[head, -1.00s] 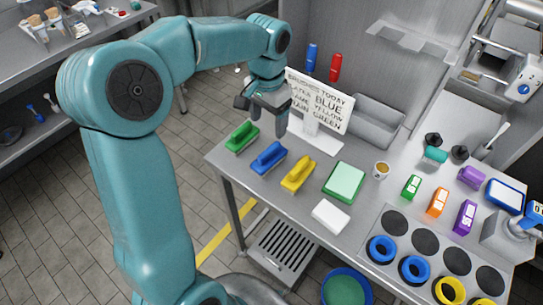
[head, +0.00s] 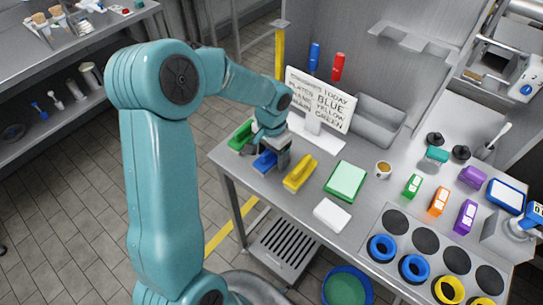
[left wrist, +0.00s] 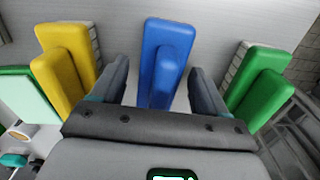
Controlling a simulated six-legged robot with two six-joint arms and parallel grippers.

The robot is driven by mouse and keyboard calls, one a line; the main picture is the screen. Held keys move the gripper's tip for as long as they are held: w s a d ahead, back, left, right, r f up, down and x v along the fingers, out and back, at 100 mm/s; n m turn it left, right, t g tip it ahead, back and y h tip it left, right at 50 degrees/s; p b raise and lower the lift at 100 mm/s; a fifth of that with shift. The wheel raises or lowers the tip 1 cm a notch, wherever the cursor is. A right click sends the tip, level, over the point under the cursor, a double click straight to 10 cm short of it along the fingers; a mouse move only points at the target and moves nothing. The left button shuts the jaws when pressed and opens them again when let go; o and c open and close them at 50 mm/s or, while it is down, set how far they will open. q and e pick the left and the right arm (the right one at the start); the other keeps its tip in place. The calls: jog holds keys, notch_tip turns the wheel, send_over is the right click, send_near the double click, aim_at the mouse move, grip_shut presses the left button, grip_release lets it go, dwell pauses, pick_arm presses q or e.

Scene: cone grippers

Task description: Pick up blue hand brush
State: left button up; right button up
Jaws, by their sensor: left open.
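The blue hand brush (head: 264,162) lies on the steel table between the green brush (head: 240,135) and the yellow brush (head: 300,173). My left gripper (head: 272,155) is over the blue brush and partly hides it in the head view. In the left wrist view the blue brush (left wrist: 165,62) lies between the two fingers of my open left gripper (left wrist: 157,88), with a gap visible on each side. The yellow brush (left wrist: 66,68) is on the left there and the green brush (left wrist: 257,83) on the right. My right gripper is not seen.
A sign board (head: 322,100) stands behind the brushes. A green block (head: 345,180), a white block (head: 332,214) and a cup (head: 383,169) are to the right. The yellow and green brushes flank the fingers closely.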

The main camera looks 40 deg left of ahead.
pick_arm(q)
jog(key=shift+c, duration=0.3)
jog(key=c, duration=1.1)
jog(key=shift+r, duration=0.15)
notch_tip(320, 180, up, 20)
jog(key=shift+f, duration=0.1)
